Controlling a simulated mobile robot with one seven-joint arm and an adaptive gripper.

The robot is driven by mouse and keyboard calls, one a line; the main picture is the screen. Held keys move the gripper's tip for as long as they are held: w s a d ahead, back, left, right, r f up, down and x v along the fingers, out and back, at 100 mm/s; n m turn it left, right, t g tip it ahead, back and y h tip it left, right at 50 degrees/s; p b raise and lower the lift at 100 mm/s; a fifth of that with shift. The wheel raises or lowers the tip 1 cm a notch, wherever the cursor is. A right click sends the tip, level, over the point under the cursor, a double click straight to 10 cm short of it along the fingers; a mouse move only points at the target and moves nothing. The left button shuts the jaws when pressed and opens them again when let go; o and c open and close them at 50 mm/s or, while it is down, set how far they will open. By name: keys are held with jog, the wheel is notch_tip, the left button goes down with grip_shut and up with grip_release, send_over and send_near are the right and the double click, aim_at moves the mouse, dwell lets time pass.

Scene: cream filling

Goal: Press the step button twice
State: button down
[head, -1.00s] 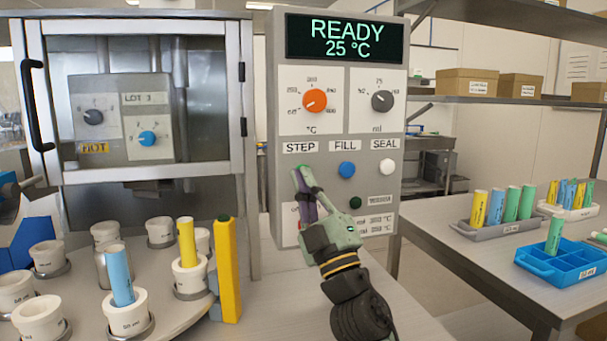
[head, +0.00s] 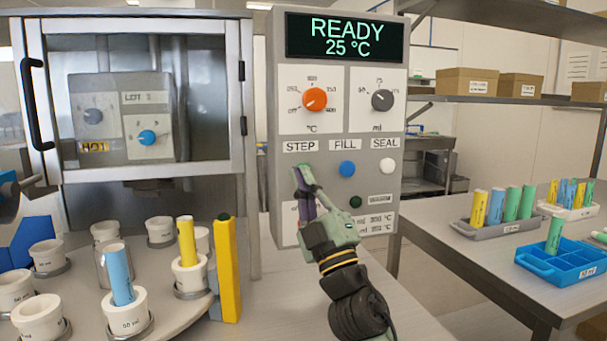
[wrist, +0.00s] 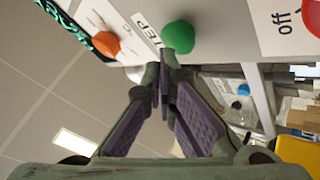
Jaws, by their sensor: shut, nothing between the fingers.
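The control panel (head: 335,235) stands upright in front of me, with its display reading READY 25 °C. The STEP label (head: 300,147) sits above my gripper (head: 302,178), whose closed purple and green fingers hide most of the button there. In the wrist view the green step button (wrist: 178,37) is a round knob just beyond my gripper (wrist: 163,75). The fingers are shut and empty, with their tips very close to the button's near edge. I cannot tell whether they touch it.
The blue FILL button (head: 347,169) and white SEAL button (head: 387,167) lie to the right on the panel. A turntable with cups (head: 127,310) and a yellow post (head: 228,270) stand to the left. A blue tray (head: 535,265) is on the right table.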

jog(key=shift+w+a, duration=0.3)
jog(key=shift+w, duration=0.4)
dwell(1.5)
jog(key=shift+s+f+b, duration=0.45)
jog(key=shift+s+b, duration=0.1)
jog(key=shift+s, duration=0.1)
jog(key=shift+s+d+r+b, duration=0.1)
jog(key=shift+s+d+b, duration=0.15)
jog(key=shift+s, duration=0.55)
jog(key=shift+s+d+b, duration=0.1)
jog(key=shift+s+d, duration=0.3)
jog(key=shift+s, duration=0.45)
jog(key=shift+s+d+r+b, duration=0.1)
jog(key=shift+s+d+b, duration=0.15)
jog(key=shift+s, duration=0.55)
